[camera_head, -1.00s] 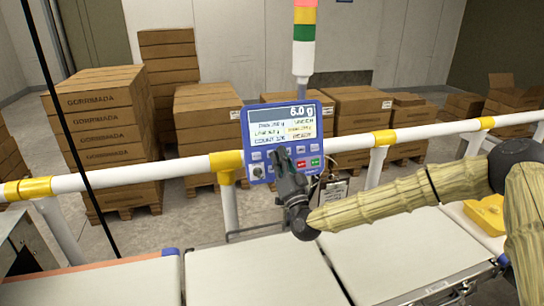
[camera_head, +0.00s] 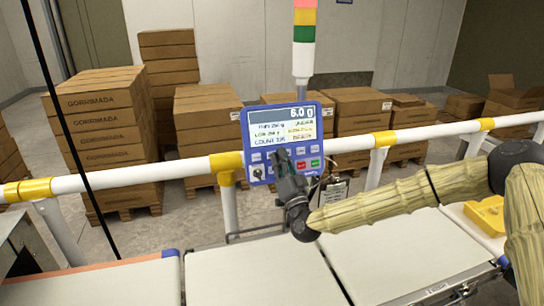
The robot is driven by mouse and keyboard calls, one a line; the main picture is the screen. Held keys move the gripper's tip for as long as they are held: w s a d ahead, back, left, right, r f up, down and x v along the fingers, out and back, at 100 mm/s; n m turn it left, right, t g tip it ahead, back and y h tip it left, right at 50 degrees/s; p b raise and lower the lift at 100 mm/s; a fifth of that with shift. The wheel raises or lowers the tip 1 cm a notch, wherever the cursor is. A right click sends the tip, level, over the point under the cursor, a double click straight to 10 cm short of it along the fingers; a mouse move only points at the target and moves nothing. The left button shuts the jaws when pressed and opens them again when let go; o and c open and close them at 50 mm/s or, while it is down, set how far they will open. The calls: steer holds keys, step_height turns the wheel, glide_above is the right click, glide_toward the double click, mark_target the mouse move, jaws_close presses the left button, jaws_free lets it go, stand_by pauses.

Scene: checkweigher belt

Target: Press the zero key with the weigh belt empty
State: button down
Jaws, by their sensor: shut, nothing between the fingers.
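The blue control panel (camera_head: 246,142) stands on the white rail in the middle of the view. Its screen (camera_head: 283,124) reads 6.0 g on the top line. Several keys show below the screen, with a red and a green key (camera_head: 315,163) at the right. My gripper (camera_head: 279,158) is shut and empty, its tip over the middle of the key rows. It hides some keys, and I cannot tell whether it touches one. The key labels are too small to read. The belt sections in front, among them the middle one (camera_head: 255,272), are bare where they show.
The white rail (camera_head: 120,176) with yellow joints runs across behind the belts. A signal tower (camera_head: 304,35) rises behind the panel. A yellow tray (camera_head: 486,214) sits at the right. Stacked cartons (camera_head: 105,120) stand beyond the rail.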

steer(key=shift+w+a+f+b, duration=0.15)
steer(key=shift+w+b, duration=0.25)
steer(key=shift+b, duration=0.1)
steer(key=shift+w+a+f+b, duration=0.1)
steer(key=shift+w+b, duration=0.25)
steer(key=shift+b, duration=0.15)
stand_by(1.0)
steer(key=shift+s, duration=0.2)
steer(key=shift+s+d+r, duration=0.25)
steer(key=shift+s, duration=0.35)
steer(key=shift+s+d+r, duration=0.25)
steer(key=shift+s, duration=0.5)
steer(key=shift+s+d+r, duration=0.2)
steer(key=shift+s+d, duration=0.05)
steer(key=shift+s, duration=0.55)
steer(key=shift+s+d+r, duration=0.25)
steer(key=shift+s, duration=0.5)
